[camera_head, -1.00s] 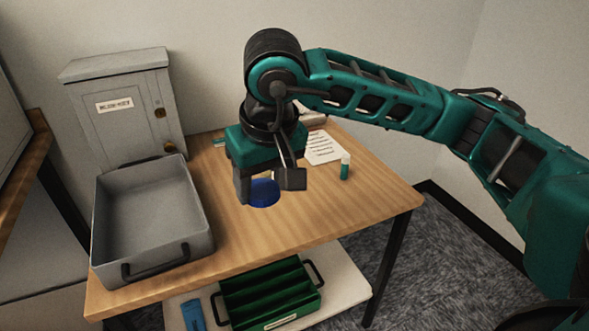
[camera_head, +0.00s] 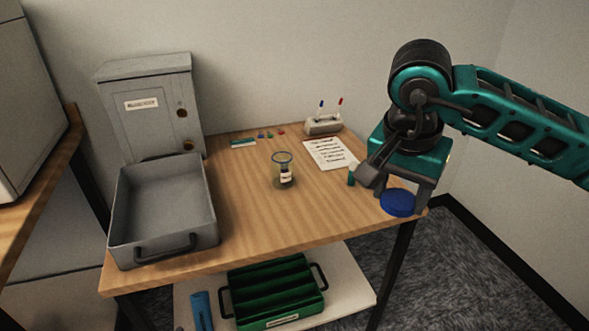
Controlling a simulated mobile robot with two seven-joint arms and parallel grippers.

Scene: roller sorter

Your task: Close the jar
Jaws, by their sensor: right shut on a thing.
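A small clear glass jar (camera_head: 283,173) with a pale label stands upright and open near the middle of the wooden table. My right gripper (camera_head: 397,188) is shut on a round blue lid (camera_head: 398,204), which it holds by the rim near the table's right front corner. The lid lies roughly flat, to the right of the jar and apart from it. Whether the lid touches the table cannot be told. My left gripper is not in view.
A grey tray (camera_head: 131,213) stands on the table's left, before a grey cabinet (camera_head: 155,125). A paper sheet (camera_head: 328,154), a pen holder (camera_head: 322,126) and a small green-capped vial (camera_head: 351,179) lie right of the jar. A green rack (camera_head: 272,290) sits on the lower shelf.

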